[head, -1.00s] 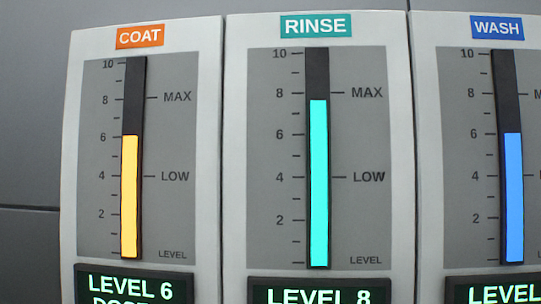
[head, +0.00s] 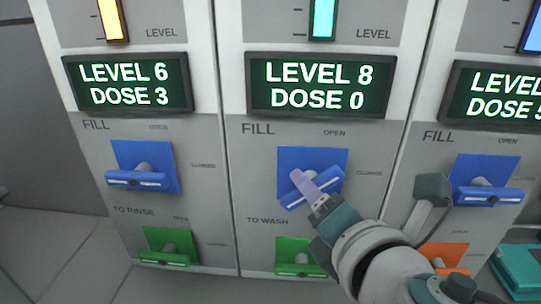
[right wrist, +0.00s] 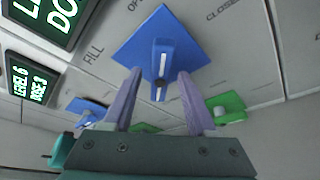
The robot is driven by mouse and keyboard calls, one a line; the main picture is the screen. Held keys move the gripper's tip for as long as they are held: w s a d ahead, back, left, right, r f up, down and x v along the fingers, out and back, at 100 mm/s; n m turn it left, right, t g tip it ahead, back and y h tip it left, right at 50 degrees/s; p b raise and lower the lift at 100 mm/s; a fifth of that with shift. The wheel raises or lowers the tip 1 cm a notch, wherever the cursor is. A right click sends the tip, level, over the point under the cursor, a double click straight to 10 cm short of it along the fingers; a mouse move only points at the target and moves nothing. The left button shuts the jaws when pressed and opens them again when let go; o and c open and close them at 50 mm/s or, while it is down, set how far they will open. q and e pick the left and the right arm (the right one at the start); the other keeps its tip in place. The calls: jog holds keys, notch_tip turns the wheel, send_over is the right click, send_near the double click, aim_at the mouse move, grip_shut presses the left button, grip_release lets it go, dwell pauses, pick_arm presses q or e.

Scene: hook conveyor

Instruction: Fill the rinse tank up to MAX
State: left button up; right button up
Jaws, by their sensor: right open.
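The rinse display (head: 320,84) reads LEVEL 8, DOSE 0. Only the bottom of the rinse gauge's teal bar (head: 322,18) shows; its top and the MAX mark are out of view now. Below the display is the blue rinse FILL valve (head: 333,160). Its handle (head: 287,198) looks slanted, unlike the level coat handle. My right gripper (head: 305,183) is in front of this handle and hides part of it. In the right wrist view the open fingers (right wrist: 159,73) stand either side of the handle (right wrist: 161,57), with gaps. My left gripper is not in view.
The coat FILL valve (head: 140,175) is to the left, the wash FILL valve (head: 487,190) to the right beside my arm. A green TO WASH valve (head: 298,262) sits just below my gripper, and a green TO RINSE valve (head: 166,250) lower left.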

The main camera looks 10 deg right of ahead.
jog(key=shift+x, duration=0.8)
grip_shut()
